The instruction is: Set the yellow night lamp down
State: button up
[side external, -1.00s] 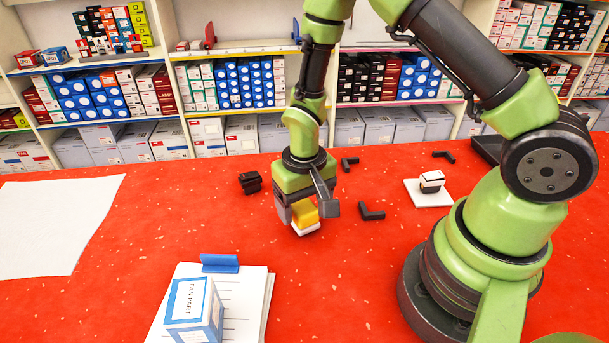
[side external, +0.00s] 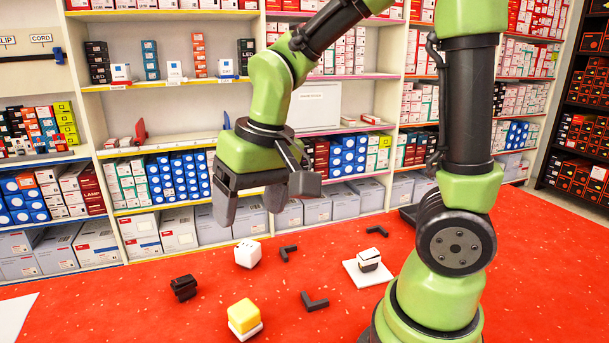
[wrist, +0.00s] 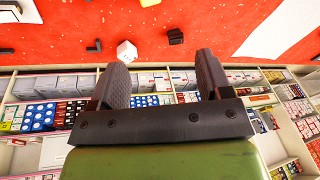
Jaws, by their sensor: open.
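The yellow night lamp (side external: 242,315), a yellow block on a white base, stands upright on the red table (side external: 150,310) in the side external view. In the wrist view, a pale yellowish piece at the top edge (wrist: 149,3) seems to be part of it. My gripper (side external: 265,197) is up in the air above and behind the lamp, clear of it. Its fingers (wrist: 163,78) are wide apart with nothing between them.
A white cube with dark dots (side external: 247,253) stands behind the lamp. A dark block (side external: 184,287) is to its left. Stocked shelves line the back.

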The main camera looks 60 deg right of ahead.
jog(key=s+r+t+y, duration=0.1)
jog(key=s+r+t, duration=0.3)
jog(key=s+r, duration=0.3)
jog(key=shift+s+a+n+t, duration=0.3)
jog(key=shift+s, duration=1.05)
